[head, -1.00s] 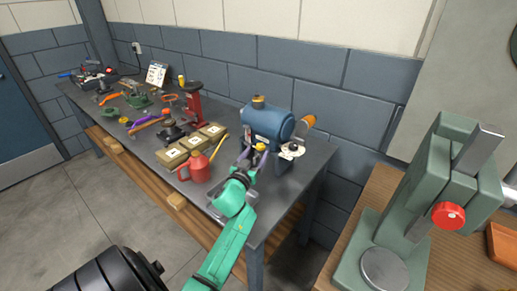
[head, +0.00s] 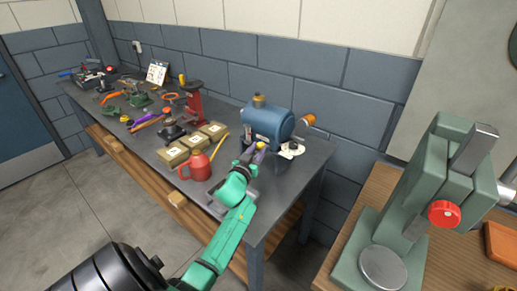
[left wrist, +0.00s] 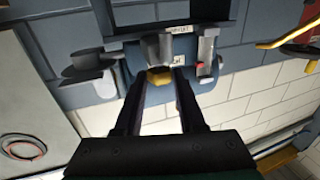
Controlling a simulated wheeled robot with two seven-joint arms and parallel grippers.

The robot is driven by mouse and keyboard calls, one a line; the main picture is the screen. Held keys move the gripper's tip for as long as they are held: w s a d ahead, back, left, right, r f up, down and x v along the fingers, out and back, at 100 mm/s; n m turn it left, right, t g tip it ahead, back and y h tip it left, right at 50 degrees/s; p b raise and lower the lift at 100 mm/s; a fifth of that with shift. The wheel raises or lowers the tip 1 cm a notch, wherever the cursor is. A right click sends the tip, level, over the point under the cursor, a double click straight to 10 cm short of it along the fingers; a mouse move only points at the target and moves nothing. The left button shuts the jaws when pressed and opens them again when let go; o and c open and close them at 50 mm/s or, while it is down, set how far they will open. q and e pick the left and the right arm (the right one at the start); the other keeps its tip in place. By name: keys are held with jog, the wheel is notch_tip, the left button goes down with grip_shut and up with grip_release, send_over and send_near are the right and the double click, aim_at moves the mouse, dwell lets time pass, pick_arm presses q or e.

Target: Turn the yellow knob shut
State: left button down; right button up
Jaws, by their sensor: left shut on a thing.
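The blue casing (head: 268,124) stands at the near right end of the workbench in the head view. A small yellow knob (head: 260,146) shows low on its front. My left gripper (head: 254,152), on the green arm, is at this knob and is shut on it. In the left wrist view the yellow knob (left wrist: 158,77) sits between the tips of the two dark fingers (left wrist: 157,82), which hide its sides. Another yellow cap (head: 258,100) is on top of the casing, apart from the gripper. My right gripper is not in view.
A red can (head: 196,166) and several boxes (head: 192,146) stand left of the arm on the workbench (head: 292,172). A red press (head: 194,98) and tools are farther back. A green press (head: 400,210) stands on a wooden bench at right.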

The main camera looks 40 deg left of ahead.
pick_arm(q)
jog(key=shift+a+r+m+h+p, duration=0.2)
jog(key=shift+m+h+p, duration=0.3)
jog(key=shift+h+p, duration=0.2)
jog(key=shift+a+m+t+h+p, duration=0.1)
jog(key=shift+m+t+h+p, duration=0.3)
jog(key=shift+m+h, duration=0.5)
jog(key=shift+a+f+m+h, duration=0.2)
jog(key=shift+m+h, duration=0.1)
jog(key=shift+h, duration=0.5)
jog(key=shift+f+m+h+b, duration=0.15)
jog(key=shift+m+h+b, duration=0.3)
jog(key=shift+h, duration=0.35)
jog(key=shift+w+a+m+g+h+b, duration=0.15)
jog(key=shift+m+g+h+b, duration=0.4)
jog(key=shift+m+h+b, duration=1.4)
jog(key=shift+s+a+m+g+h+b, duration=0.15)
jog(key=shift+g+h+b, duration=0.65)
jog(key=shift+b, duration=2.3)
jog(key=shift+w+a+m+g+h+b, duration=0.2)
jog(key=shift+m+h+b, duration=0.75)
jog(key=shift+h+b, duration=1.25)
jog(key=shift+r+y+b, duration=0.2)
jog(key=shift+y+b, duration=0.1)
jog(key=shift+y, duration=0.05)
jog(key=c, duration=0.5)
grip_release()
